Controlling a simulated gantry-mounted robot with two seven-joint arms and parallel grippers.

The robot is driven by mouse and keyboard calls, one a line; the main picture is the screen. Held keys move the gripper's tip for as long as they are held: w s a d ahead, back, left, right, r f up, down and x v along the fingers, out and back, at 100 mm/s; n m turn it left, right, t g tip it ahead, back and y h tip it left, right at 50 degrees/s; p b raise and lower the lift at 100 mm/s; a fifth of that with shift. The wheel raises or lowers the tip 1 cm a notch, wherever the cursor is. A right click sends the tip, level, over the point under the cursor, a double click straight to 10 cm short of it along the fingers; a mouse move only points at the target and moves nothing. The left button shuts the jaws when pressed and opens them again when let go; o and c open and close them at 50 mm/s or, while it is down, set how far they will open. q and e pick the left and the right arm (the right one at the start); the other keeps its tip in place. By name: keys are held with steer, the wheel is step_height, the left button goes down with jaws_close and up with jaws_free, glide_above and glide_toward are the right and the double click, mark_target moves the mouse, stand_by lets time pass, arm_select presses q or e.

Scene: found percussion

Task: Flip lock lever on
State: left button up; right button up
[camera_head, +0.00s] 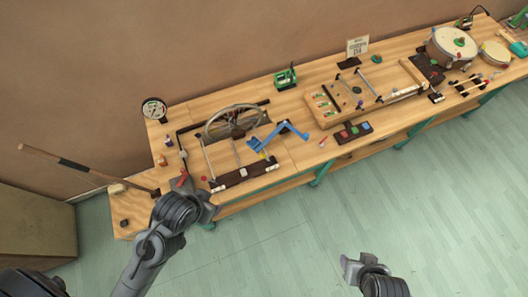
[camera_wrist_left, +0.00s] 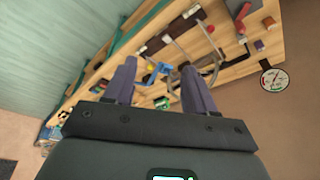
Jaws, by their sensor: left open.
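A small red lever (camera_head: 183,179) stands at the front left of the workbench, beside a frame with a wheel (camera_head: 233,121). It looks like the lock lever, but it is too small to tell which way it is set. A red lever also shows at the top of the left wrist view (camera_wrist_left: 243,12). My left gripper (camera_head: 197,190) is by the bench's front edge, close to the red lever in the head view. In the left wrist view its fingers (camera_wrist_left: 158,80) are apart with nothing between them. My right gripper (camera_head: 350,268) is over the floor, away from the bench; its fingers are unclear.
A blue bent part (camera_head: 278,137) lies right of the wheel. A long wooden handle (camera_head: 85,168) sticks out at the bench's left end. A round gauge (camera_head: 154,109) stands at the back left. A pedal box (camera_head: 354,132) and drums (camera_head: 452,45) are farther right. The floor in front is clear.

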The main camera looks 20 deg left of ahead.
steer(key=shift+w+r, duration=0.4)
steer(key=shift+w, duration=0.3)
steer(key=shift+s+a+f, duration=0.1)
